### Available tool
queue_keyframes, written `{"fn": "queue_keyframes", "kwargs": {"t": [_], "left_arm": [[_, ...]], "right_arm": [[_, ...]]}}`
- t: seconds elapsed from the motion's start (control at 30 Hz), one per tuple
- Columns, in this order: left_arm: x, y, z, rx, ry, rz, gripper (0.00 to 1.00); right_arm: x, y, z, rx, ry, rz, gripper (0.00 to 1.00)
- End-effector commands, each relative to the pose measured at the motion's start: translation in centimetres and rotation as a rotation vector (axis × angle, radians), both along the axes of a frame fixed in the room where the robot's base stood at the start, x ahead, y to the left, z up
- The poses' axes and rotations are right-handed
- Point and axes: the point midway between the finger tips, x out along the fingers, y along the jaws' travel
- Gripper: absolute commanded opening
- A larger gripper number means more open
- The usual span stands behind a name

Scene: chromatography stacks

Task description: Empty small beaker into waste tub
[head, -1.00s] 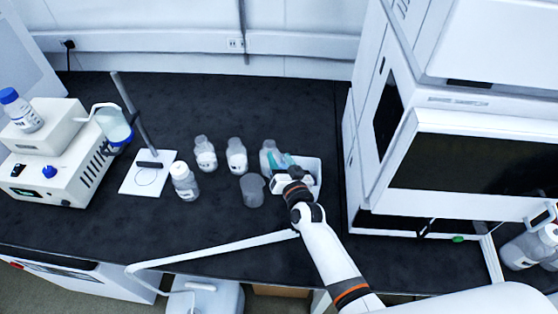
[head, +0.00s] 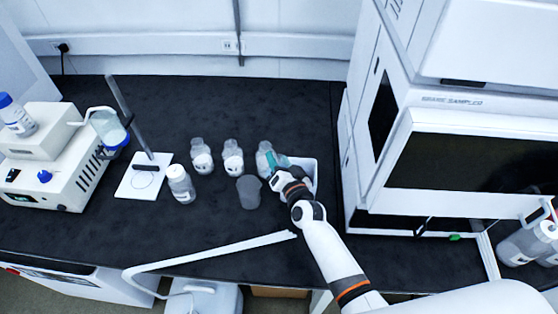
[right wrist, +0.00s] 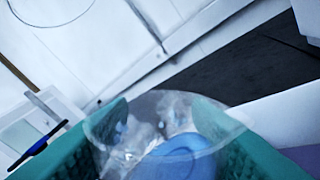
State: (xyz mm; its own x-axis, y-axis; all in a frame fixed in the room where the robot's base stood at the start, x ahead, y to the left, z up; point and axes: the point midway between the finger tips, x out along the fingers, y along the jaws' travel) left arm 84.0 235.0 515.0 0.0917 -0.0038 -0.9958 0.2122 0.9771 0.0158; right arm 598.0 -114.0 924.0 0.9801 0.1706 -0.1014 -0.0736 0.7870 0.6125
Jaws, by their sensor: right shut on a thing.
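My right gripper (head: 273,164) has teal fingers. It is at the left end of a small white open tub (head: 312,182) on the black bench. In the right wrist view the teal fingers (right wrist: 165,135) are shut around a clear small beaker (right wrist: 165,103), whose round rim faces the camera. Something round and blue (right wrist: 180,160) shows in or through the beaker; I cannot tell which. In the head view the fingers overlap a clear vessel (head: 264,152), and I cannot tell whether it is the held beaker. The arm hides part of the tub. My left gripper is not in view.
A grey cup (head: 249,193) stands left of the gripper, with white-labelled bottles (head: 201,158) (head: 233,158) (head: 180,184) further left. A stand with a rod (head: 130,115) and a white device (head: 55,150) are at left. A large instrument (head: 460,150) is close on the right.

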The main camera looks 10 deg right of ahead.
Motion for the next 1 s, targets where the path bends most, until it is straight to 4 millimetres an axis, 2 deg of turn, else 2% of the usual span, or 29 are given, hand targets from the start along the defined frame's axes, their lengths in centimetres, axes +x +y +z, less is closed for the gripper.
{"fn": "queue_keyframes", "kwargs": {"t": [0.23,0.4,0.67,0.8,1.0], "left_arm": [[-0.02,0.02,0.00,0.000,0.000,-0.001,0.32],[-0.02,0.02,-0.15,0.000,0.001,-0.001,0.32],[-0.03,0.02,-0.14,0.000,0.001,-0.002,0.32],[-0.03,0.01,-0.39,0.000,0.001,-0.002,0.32],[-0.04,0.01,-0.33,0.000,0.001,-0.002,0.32]], "right_arm": [[0.04,0.01,0.06,0.006,0.000,0.000,0.21],[0.08,-0.09,-0.15,0.102,0.029,0.001,0.21],[0.07,-0.10,-0.16,0.108,0.030,0.000,0.21],[0.10,-0.24,-0.40,0.189,0.053,0.000,0.21],[0.10,-0.22,-0.34,0.197,0.056,0.000,0.21]]}}
